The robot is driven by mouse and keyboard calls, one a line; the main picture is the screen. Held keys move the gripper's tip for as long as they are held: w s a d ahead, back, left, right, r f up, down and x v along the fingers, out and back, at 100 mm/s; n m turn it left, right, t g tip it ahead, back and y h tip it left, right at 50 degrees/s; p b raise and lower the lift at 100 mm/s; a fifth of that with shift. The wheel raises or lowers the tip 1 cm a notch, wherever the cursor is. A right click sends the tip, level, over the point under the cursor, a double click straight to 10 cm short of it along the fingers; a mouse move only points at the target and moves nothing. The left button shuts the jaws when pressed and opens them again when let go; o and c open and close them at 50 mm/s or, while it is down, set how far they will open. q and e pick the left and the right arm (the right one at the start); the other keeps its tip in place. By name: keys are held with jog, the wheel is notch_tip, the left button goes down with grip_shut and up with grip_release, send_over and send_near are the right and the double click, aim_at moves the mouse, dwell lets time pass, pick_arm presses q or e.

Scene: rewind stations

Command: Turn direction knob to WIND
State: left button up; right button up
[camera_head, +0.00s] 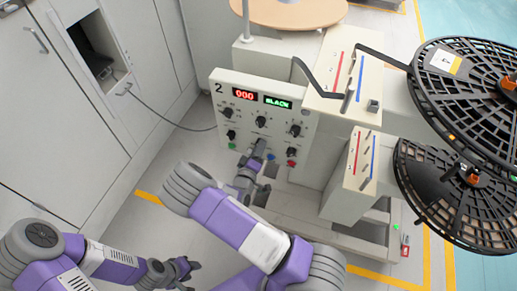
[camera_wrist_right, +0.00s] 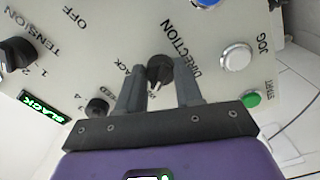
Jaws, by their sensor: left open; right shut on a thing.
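The direction knob (camera_wrist_right: 160,70) is a small black knob on a pale panel, beside the printed word DIRECTION in the right wrist view. My right gripper (camera_wrist_right: 160,82) has a finger on each side of it and is shut on it. The knob's light mark points down in that view; the small print there is too blurred to read. In the head view my right gripper (camera_head: 258,150) is at the lower middle of the control panel (camera_head: 212,85) and hides the knob. My left gripper (camera_head: 187,268) is open and empty, low at the left, away from the panel.
The panel carries a red display (camera_head: 244,94), a green display (camera_head: 278,102), several other knobs and coloured buttons. The white JOG button (camera_wrist_right: 236,56) and a green button (camera_wrist_right: 251,99) are close to my right fingers. Black reels (camera_head: 463,85) stand at the right; cabinets (camera_head: 60,100) at the left.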

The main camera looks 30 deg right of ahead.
jog(key=shift+s+f, duration=0.1)
jog(key=o, duration=1)
jog(key=shift+o, duration=0.2)
jog(key=v, duration=0.7)
jog(key=shift+s+a+p, duration=0.15)
jog(key=shift+s+p, duration=0.05)
jog(key=shift+p, duration=0.2)
